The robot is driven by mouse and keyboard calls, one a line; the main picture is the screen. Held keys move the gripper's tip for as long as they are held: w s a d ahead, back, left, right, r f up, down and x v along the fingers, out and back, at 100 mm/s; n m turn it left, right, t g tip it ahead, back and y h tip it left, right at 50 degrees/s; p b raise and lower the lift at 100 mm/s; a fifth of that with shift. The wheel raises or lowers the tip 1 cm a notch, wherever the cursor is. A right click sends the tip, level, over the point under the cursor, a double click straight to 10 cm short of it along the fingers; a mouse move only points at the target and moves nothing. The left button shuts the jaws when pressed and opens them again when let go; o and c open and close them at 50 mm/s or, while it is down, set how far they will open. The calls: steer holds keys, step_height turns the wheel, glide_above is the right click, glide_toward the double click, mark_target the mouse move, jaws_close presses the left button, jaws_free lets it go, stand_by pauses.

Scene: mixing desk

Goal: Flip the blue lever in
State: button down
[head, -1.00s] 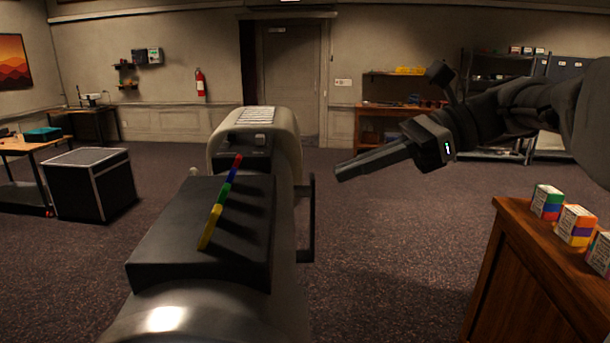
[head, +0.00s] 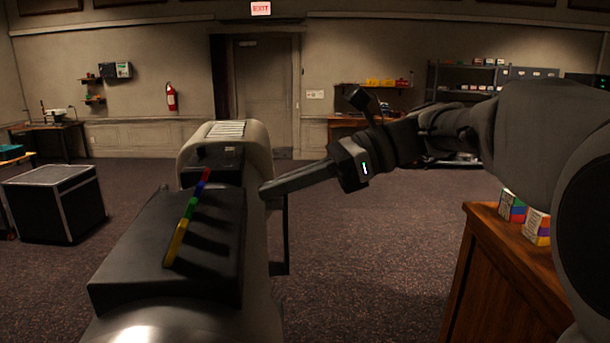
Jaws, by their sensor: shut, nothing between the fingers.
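The blue lever (head: 200,188) is in a slanting row on a dark sloped panel (head: 130,271). The red lever (head: 207,174) is beyond it; the green lever (head: 191,207) and the yellow lever (head: 176,242) are on the near side. They overlap into one coloured strip, so each one's tilt is hard to tell. My gripper (head: 264,192) is shut and empty. Its fingertips point left, just right of the panel's far right edge and apart from the blue lever. I cannot tell whether they touch the machine's side.
The panel sits on a rounded pale machine (head: 228,134) with a dark side bracket (head: 284,240) below my fingers. A wooden cabinet (head: 500,275) with small coloured boxes (head: 537,226) stands at right. A black case (head: 52,204) stands at left. Carpet is open between machine and cabinet.

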mark_target(240, 212)
steer(key=a, duration=0.5)
steer(key=shift+s+a+r, duration=0.2)
steer(key=shift+s+a, duration=0.05)
steer(key=shift+s, duration=0.1)
steer(key=shift+a+r+p, duration=0.2)
steer(key=shift+a+p, duration=0.1)
steer(key=shift+a, duration=0.2)
steer(key=shift+s+r+p, duration=0.2)
steer(key=shift+p, duration=0.1)
steer(key=shift+w+a, duration=0.1)
